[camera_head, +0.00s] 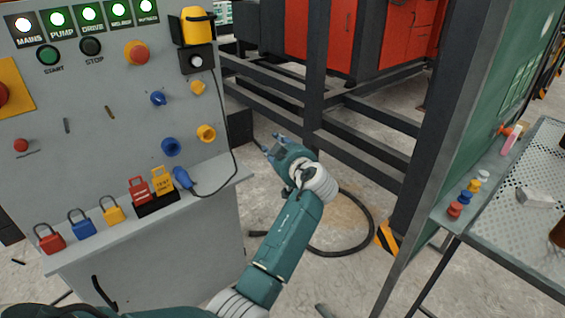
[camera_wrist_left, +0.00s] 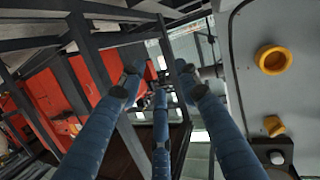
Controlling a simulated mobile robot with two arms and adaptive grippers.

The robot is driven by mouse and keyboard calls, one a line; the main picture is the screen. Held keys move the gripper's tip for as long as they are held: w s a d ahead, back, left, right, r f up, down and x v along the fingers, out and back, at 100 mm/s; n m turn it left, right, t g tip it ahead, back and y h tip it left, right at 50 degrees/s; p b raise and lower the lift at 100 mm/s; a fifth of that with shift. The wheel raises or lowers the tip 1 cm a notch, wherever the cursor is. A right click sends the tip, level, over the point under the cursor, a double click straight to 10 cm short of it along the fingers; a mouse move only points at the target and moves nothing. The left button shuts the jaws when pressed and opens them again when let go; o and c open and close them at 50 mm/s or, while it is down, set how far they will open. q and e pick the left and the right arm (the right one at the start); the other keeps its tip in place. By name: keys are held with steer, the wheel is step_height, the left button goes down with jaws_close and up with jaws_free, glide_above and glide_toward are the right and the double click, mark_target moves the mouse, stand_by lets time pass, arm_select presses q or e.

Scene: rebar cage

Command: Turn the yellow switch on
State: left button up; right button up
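A control panel (camera_head: 110,120) stands at the left in the head view. A small yellow knob (camera_head: 198,87) sits near its right edge, above a yellow ring socket (camera_head: 206,133). In the left wrist view, the yellow knob (camera_wrist_left: 273,125) and the yellow ring (camera_wrist_left: 273,59) show at the right. My left gripper (camera_head: 270,146) is right of the panel, apart from it, at about the height of the ring or a little lower. Its fingers (camera_wrist_left: 160,95) are spread, with nothing between them. My right gripper is not in view.
A dark steel frame (camera_head: 316,70) stands behind my gripper. A perforated table (camera_head: 520,200) is at right.

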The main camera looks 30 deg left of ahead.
arm_select(q)
step_height(320, 180, down, 7)
steer(key=d+m+h+p, duration=0.2)
steer(key=m, duration=0.1)
steer(key=shift+d, duration=0.2)
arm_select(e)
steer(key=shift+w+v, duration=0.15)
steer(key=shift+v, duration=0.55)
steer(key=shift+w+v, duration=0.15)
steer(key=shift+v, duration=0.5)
arm_select(q)
steer(key=shift+s+f, duration=0.1)
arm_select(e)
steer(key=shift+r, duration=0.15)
